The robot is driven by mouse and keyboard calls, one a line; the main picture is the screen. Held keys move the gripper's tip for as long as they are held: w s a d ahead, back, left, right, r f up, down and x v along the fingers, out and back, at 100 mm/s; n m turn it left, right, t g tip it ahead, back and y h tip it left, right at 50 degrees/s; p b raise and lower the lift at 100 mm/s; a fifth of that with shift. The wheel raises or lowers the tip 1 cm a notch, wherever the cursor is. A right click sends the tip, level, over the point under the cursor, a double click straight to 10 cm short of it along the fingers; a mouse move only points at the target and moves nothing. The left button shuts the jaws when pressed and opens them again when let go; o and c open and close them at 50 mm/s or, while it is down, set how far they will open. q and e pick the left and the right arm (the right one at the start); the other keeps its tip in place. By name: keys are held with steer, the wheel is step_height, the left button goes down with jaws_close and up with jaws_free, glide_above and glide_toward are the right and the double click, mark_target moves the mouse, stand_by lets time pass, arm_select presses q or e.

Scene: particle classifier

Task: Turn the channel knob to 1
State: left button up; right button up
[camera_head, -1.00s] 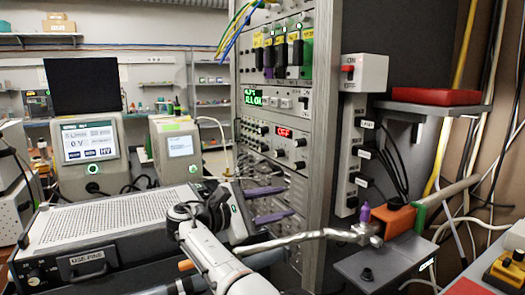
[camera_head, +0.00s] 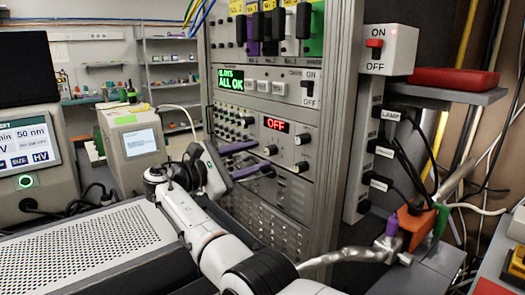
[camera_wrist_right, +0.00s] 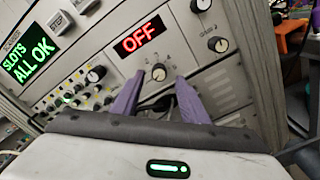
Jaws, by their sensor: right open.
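A small grey knob (camera_wrist_right: 159,72) with numbers around it sits on the rack panel just below the red OFF display (camera_wrist_right: 140,37). In the head view this knob (camera_head: 271,150) is just beyond my right fingertips. My right gripper (camera_wrist_right: 160,79) has two purple fingers that stand apart, one on each side of the knob in the wrist picture. In the head view the right gripper (camera_head: 265,157) faces the panel from the left. I cannot tell whether the fingers touch the knob, or read its pointer clearly. My left gripper is not in view.
Two black knobs (camera_head: 302,138) are right of the display. A field of small knobs (camera_wrist_right: 72,92) is to the left. A green SLOTS ALL OK screen (camera_head: 230,84) and an ON/OFF toggle (camera_head: 309,88) are above. Cables (camera_head: 405,160) hang at the right.

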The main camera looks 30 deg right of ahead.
mark_target(267, 152)
steer(key=d, duration=0.3)
steer(key=shift+w, duration=0.15)
steer(key=shift+d, duration=0.2)
jaws_close()
steer(key=shift+m, duration=0.3)
steer(key=shift+f+m+b, duration=0.1)
steer(key=shift+m+b, duration=0.5)
steer(key=shift+b, duration=0.15)
steer(key=shift+w+m+b, duration=0.1)
steer(key=shift+m+b, duration=0.8)
steer(key=shift+m, duration=0.3)
steer(key=m+b, duration=0.1)
steer(key=m, duration=0.1)
steer(key=shift+m+b, duration=0.35)
steer(key=shift+m, duration=0.05)
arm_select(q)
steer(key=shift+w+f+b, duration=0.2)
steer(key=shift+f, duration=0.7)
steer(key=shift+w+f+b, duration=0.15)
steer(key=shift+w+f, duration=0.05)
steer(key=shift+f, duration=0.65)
arm_select(e)
steer(key=shift+m, duration=0.9)
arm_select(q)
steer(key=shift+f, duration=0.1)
